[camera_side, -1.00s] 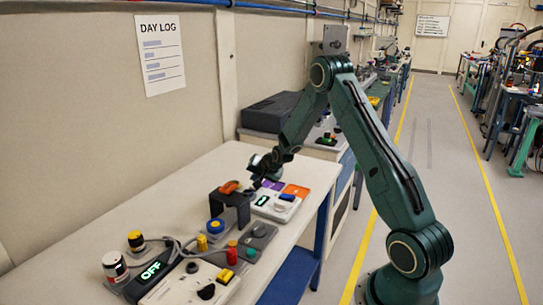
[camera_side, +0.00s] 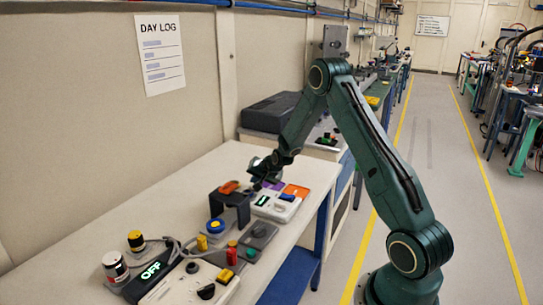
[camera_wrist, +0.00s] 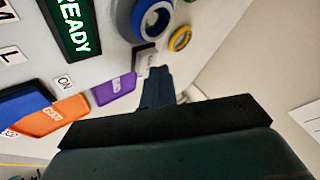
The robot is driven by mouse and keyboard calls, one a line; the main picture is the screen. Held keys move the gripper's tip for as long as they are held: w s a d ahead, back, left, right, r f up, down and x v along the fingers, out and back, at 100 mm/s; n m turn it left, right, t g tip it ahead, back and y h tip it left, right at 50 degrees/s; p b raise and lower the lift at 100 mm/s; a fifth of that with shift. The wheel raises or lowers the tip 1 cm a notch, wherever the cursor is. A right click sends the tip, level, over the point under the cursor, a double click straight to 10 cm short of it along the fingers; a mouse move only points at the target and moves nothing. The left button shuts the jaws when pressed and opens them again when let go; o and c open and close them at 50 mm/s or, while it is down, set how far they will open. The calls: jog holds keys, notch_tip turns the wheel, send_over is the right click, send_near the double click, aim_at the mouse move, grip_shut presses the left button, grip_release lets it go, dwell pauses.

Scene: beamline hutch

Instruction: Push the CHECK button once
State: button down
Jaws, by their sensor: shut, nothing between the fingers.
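I cannot read a CHECK label in either view. A pale control panel on the bench (camera_side: 262,210) carries a green-lit display (camera_side: 262,200), a blue part (camera_side: 287,197), and purple (camera_side: 272,185) and orange (camera_side: 296,190) patches. My gripper (camera_side: 258,180) is at the panel's far end. In the wrist view its shut fingers (camera_wrist: 157,80) point at a small grey block (camera_wrist: 145,57), between the purple patch (camera_wrist: 114,88) and a blue ring (camera_wrist: 152,18). Contact is unclear.
A dark bracket (camera_side: 230,205) with an orange item on top stands left of the panel. A small yellow ring (camera_wrist: 180,38) lies right of the blue ring.

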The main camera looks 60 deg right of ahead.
jog(key=shift+f, duration=0.45)
dwell(0.6)
jog(key=shift+r, duration=0.85)
jog(key=shift+r, duration=0.15)
jog(key=shift+r, duration=2.4)
